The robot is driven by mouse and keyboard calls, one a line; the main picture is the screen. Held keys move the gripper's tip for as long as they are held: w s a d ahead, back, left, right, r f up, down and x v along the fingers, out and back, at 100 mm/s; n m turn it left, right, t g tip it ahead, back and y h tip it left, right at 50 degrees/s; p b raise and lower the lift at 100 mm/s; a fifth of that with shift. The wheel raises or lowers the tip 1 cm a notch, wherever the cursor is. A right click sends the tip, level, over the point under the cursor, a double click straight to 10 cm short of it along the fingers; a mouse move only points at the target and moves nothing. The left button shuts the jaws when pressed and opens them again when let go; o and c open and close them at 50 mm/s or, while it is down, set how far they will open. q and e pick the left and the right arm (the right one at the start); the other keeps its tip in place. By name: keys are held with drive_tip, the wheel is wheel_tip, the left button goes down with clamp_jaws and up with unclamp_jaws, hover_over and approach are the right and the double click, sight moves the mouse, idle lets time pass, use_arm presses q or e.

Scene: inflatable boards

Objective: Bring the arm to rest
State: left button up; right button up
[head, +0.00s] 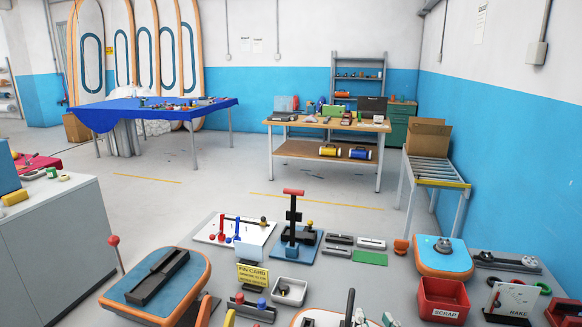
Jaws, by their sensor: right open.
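I cannot make out either of my grippers or arms in the head view. The grey workbench (215,290) in front of me fills the lower part of the view. A black press with a red handle (293,192) stands upright near its middle. A blue pad with an orange rim (195,262) carries a dark clamp bar (160,277) at the left. Another such pad (445,263) with a grey fitting on it lies at the right. No object is seen held.
A yellow card sign (252,275), a red scrap bin (442,300) and a white board with red and blue pegs (233,231) crowd the bench. A grey cabinet (55,235) is at left. Behind are a blue-covered table (150,110) and a wooden table (325,125). Open floor lies between.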

drive_tip(key=s+d+f+g+h, duration=0.1)
drive_tip(key=s+d+f+g, duration=0.1)
drive_tip(key=s+f+g, duration=0.4)
drive_tip(key=s+d+f+g+h, duration=0.15)
drive_tip(key=s+f, duration=0.25)
drive_tip(key=f, duration=0.5)
drive_tip(key=s+d+f+n+g, duration=0.2)
drive_tip(key=s+f+g, duration=0.5)
drive_tip(key=s, duration=0.6)
drive_tip(key=s+a+f+b+x, duration=0.1)
drive_tip(key=s+b+x, duration=0.2)
drive_tip(key=x, duration=1.1)
drive_tip(key=s+a+b+x, duration=0.1)
drive_tip(key=s+b+x, duration=0.15)
drive_tip(key=x, duration=1.25)
use_arm(q)
wheel_tip(320, 180, down, 10)
drive_tip(key=b, duration=0.4)
use_arm(e)
drive_tip(key=s+d+f, duration=0.1)
drive_tip(key=s+f, duration=0.8)
drive_tip(key=f, duration=0.3)
drive_tip(key=s+d+f+g, duration=0.1)
drive_tip(key=s+d+f, duration=0.1)
drive_tip(key=s+f, duration=0.7)
wheel_tip(320, 180, down, 3)
drive_tip(key=shift+s+r+y, duration=0.1)
drive_tip(key=shift+s+y, duration=0.25)
